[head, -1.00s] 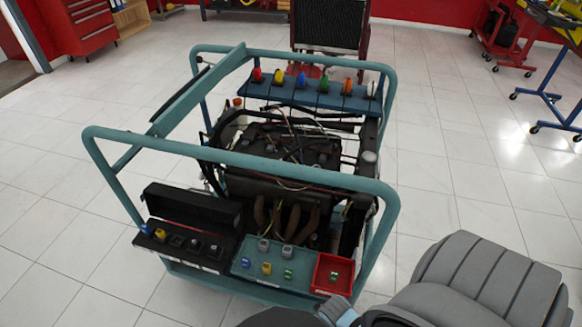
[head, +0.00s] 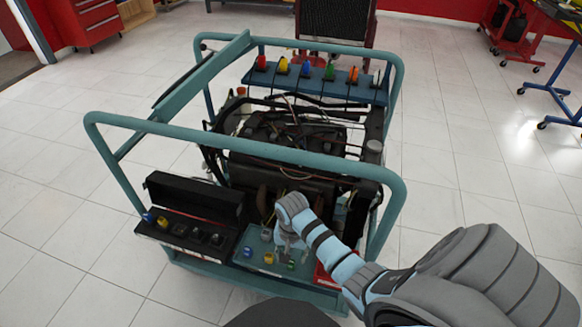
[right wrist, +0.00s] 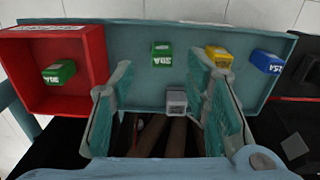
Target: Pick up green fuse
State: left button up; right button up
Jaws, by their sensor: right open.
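A green fuse (head: 291,265) lies in the teal tray (head: 240,262) at the front of the engine stand. In the right wrist view this green fuse (right wrist: 162,54) lies just beyond the gap between my fingertips. A second green fuse (right wrist: 58,72) lies in the red tray (right wrist: 20,75) at the left of that view. My right gripper (right wrist: 160,78) is open and empty above the teal tray, its fingers apart and not closed on anything. It also shows in the head view (head: 287,243), pointing down over the tray. My left gripper is not in view.
A yellow fuse (right wrist: 218,57), a blue fuse (right wrist: 268,62) and a grey fuse (right wrist: 176,102) share the teal tray. An open black box (head: 190,215) stands left of it. The stand's rail (head: 240,147) crosses behind the gripper, with the engine (head: 285,170) beyond.

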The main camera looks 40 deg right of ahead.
aim_at(291, 262)
notch_tip(291, 262, down, 6)
jog(key=b, duration=0.2)
jog(key=shift+a+r+b, duration=0.1)
jog(key=shift+r+b, duration=0.05)
jog(key=shift+b, duration=0.25)
jog(key=shift+w, duration=0.1)
jog(key=c, duration=0.9)
jog(key=shift+r, duration=0.1)
jog(key=shift+c, duration=0.2)
